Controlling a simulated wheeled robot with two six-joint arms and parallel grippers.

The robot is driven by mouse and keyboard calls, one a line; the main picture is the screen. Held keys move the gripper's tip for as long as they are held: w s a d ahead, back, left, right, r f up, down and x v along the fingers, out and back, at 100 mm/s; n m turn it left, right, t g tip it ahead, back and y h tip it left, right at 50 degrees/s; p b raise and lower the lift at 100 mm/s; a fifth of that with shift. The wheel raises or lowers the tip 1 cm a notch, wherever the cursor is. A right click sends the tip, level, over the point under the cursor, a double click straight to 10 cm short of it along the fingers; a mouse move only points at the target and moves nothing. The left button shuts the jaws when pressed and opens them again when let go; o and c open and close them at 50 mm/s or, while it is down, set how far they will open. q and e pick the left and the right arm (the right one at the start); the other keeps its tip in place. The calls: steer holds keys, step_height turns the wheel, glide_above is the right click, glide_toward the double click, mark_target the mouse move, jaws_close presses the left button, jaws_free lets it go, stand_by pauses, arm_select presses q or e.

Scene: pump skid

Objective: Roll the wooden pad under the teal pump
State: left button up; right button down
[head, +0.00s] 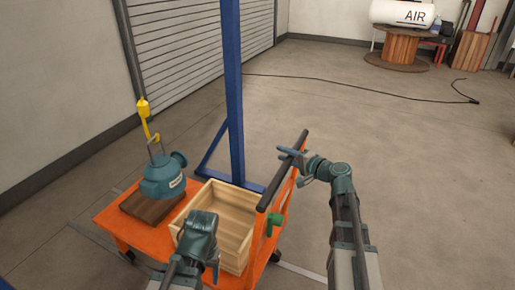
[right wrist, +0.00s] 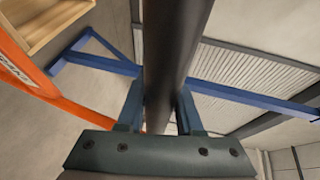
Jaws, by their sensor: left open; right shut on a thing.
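The teal pump (head: 162,182) hangs by its lifting loop from a yellow hook (head: 148,118). The brown wooden pad (head: 150,205) lies on the orange cart (head: 117,226), directly below the pump in the head view. I cannot tell whether pump and pad touch. My right gripper (head: 293,163) is shut on the cart's black handle bar (head: 283,172). In the right wrist view the bar (right wrist: 175,50) runs between its fingers. My left gripper (head: 214,262) is open near the front of the wooden crate and hides part of it.
An open wooden crate (head: 232,208) sits on the cart beside the pad. A green part (head: 273,222) is at the handle side. A blue post (head: 234,95) with braced feet stands behind the cart. A black hose (head: 350,82) crosses otherwise open floor at right.

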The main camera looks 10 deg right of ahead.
steer(key=s+d, duration=0.8)
steer(key=d, duration=0.3)
steer(key=shift+s+d, duration=0.25)
steer(key=c, duration=0.6)
jaws_free()
steer(key=p+v, duration=0.2)
steer(key=v, duration=1.1)
steer(key=shift+s+d+r, duration=0.1)
steer(key=shift+s+d, duration=0.2)
